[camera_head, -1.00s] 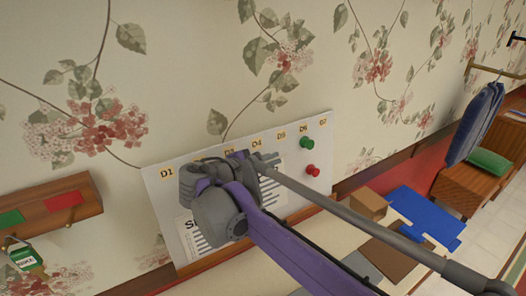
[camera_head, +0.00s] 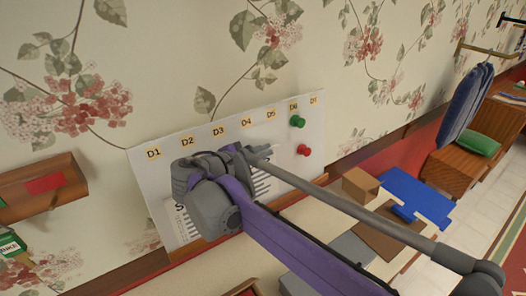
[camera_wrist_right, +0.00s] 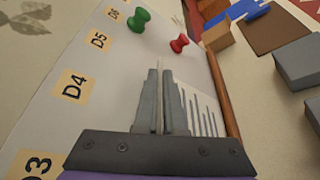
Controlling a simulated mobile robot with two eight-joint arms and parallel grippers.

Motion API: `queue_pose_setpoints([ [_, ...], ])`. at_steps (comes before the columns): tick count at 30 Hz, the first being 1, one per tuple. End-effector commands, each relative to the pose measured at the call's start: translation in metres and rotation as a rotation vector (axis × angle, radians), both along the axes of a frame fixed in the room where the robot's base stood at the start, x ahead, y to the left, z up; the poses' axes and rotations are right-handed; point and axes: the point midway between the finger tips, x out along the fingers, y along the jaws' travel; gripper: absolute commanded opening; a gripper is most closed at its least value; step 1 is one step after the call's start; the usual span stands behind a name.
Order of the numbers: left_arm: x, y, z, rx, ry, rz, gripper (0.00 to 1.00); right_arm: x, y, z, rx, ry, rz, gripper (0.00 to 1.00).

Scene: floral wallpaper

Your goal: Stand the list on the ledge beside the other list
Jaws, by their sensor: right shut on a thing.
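My right gripper (camera_head: 258,153) is shut on a white list with dark bars (camera_head: 263,185), in front of the white board. In the right wrist view the fingers (camera_wrist_right: 160,75) close on the thin sheet, and its barred face (camera_wrist_right: 203,112) shows to their right. The other list (camera_head: 177,222), with a large "S" and bars, stands to the left against the board, partly hidden by my gripper. The wooden ledge (camera_head: 190,249) runs along the board's foot and also shows in the right wrist view (camera_wrist_right: 222,92). Whether the held list touches the ledge is hidden. My left gripper is out of view.
The white board (camera_head: 150,180) carries labels D1 to D7, a green pin (camera_head: 297,121) and a red pin (camera_head: 304,150). A cardboard box (camera_head: 360,184) and a blue piece (camera_head: 415,195) lie to the right. A wooden shelf (camera_head: 40,190) is at left.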

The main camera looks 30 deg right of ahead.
Motion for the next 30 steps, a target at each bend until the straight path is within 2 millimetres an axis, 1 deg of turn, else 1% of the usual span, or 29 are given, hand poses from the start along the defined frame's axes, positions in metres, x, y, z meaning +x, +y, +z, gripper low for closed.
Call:
queue_pose_setpoints([
  [5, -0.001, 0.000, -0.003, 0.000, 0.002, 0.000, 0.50, -0.001, 0.000, -0.004, 0.000, -0.002, -0.001, 0.00],
  [18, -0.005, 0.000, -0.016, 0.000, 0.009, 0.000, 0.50, -0.006, 0.000, -0.024, 0.003, -0.016, -0.008, 0.00],
  [29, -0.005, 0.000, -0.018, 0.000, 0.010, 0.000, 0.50, -0.006, 0.000, -0.027, 0.003, -0.021, -0.010, 0.00],
  [30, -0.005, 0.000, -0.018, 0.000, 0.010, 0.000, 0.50, -0.006, 0.000, -0.027, 0.004, -0.021, -0.009, 0.09],
])
